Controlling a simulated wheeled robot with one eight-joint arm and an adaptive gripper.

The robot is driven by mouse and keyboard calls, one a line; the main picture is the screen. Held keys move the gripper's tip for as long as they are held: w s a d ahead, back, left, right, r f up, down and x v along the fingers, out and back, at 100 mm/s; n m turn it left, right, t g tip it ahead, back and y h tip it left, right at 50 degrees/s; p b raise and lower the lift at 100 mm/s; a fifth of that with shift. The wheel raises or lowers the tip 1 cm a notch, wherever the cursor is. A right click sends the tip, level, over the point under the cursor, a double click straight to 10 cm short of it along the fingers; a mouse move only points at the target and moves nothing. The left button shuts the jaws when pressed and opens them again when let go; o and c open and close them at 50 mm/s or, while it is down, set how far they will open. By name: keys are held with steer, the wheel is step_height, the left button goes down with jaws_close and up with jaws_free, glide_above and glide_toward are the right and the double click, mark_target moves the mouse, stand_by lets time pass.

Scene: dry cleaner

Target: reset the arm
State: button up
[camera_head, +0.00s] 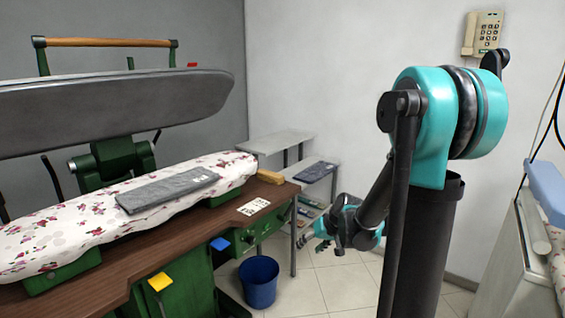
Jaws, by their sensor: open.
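My arm rises on a dark column at the right of the head view, with a large teal joint at the top. Its dark links fold down and left to a teal wrist. My gripper (316,238) is at the end of the wrist, low beside the grey shelves. It appears empty and open, though the fingers are small and partly merge with the shelf behind.
A pressing machine with a floral padded board (60,235) stands left, a folded grey garment (168,188) on it. Its wooden table (175,245) ends near a blue bin (259,283). Grey shelves (275,146) stand behind. Tiled floor (345,288) is open. A wall phone (483,33) hangs right.

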steer(key=s+d+f+m+h, duration=0.1)
steer(key=s+d, duration=0.3)
steer(key=s, duration=0.6)
steer(key=s+d+f+h, duration=0.1)
steer(key=s+d+h, duration=0.2)
steer(key=s, duration=0.7)
steer(key=d, duration=0.2)
steer(key=shift+s+d+m+h, duration=0.2)
steer(key=shift+d+m+h, duration=0.1)
steer(key=shift+m, duration=0.1)
steer(key=shift+c, duration=0.5)
